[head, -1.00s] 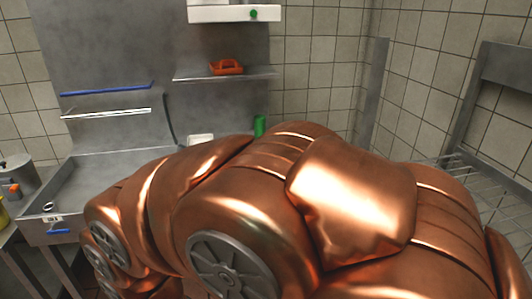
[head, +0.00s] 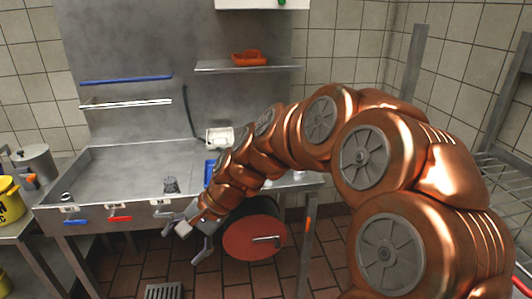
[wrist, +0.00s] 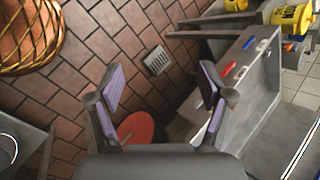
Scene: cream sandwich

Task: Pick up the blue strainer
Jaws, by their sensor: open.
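A small blue object (head: 209,168) sits at the right end of the sink counter in the head view, partly hidden behind my arm. It may be the blue strainer, but its shape is too covered to be sure. My gripper (head: 191,243) hangs in front of the sink's front edge, below and apart from the blue object. In the wrist view, my gripper (wrist: 162,78) is open with its fingers wide apart. Nothing is between the fingertips; the floor shows beyond.
The steel sink (head: 110,175) has a dark strainer-like cylinder (head: 171,185) and blue (head: 76,222) and red (head: 119,219) tap handles. A red round lid (head: 254,237) is right of my gripper. A yellow bucket (head: 10,200) stands left. A wicker basket (wrist: 30,35) is on the floor.

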